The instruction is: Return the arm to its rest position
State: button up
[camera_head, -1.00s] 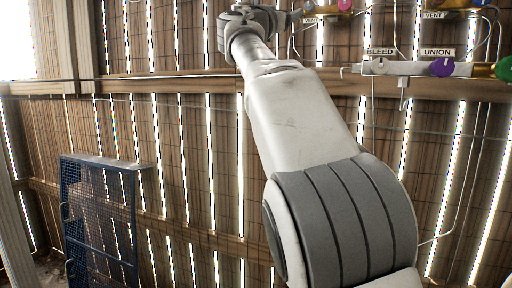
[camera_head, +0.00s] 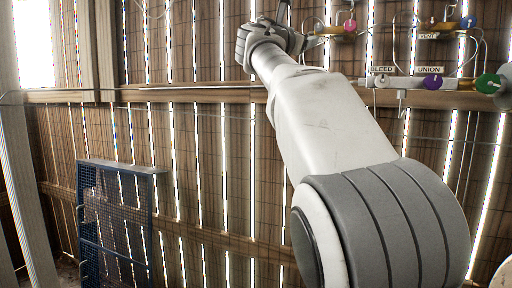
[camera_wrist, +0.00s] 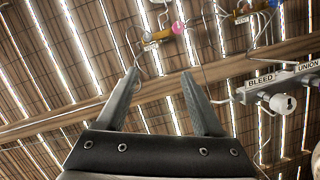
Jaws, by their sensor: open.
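My gripper (camera_wrist: 165,85) shows in the wrist view with its two fingers spread apart and nothing between them. Beyond the fingers is the slatted wooden wall, with a pink knob (camera_wrist: 178,27) on a brass valve further off. In the head view my arm rises from the lower right towards the upper middle, in front of the wall. Its far end is near the top edge, left of the pink knob (camera_head: 350,25). The fingers are hard to make out there.
A white manifold with BLEED (camera_head: 382,69) and UNION (camera_head: 428,69) labels, a purple knob (camera_head: 433,82) and a green knob (camera_head: 488,84) is on the wall at right. Thin tubes hang around it. A blue mesh cabinet (camera_head: 117,215) stands at lower left. Wall space between is clear.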

jog(key=s+d+f+m+g, duration=0.1)
jog(key=d+f+m+g, duration=0.25)
jog(key=d+f, duration=0.3)
jog(key=s+d+f+m+g+y, duration=0.25)
jog(key=s+f+m, duration=0.2)
jog(key=f, duration=0.25)
jog(key=s+d+f+m+g+y, duration=0.1)
jog(key=s+d+f+m+y, duration=0.1)
jog(key=s+d+f+m, duration=0.4)
jog(key=s+a+f+m+g+y, duration=0.2)
jog(key=s+a+f+m, duration=0.1)
jog(key=s+f, duration=0.6)
jog(key=s+a+f+m+g+y, duration=0.1)
jog(key=s+a+f+m, duration=0.3)
jog(key=s+f, duration=0.5)
jog(key=s+a+f+m+g+y, duration=0.2)
jog(key=s+a+f+m, duration=0.1)
jog(key=s+f, duration=0.5)
notch_tip(320, 180, down, 4)
jog(key=shift+s+a+r+m+g+y, duration=0.15)
jog(key=shift+s+a+m+g+y, duration=0.25)
jog(key=shift+m, duration=0.5)
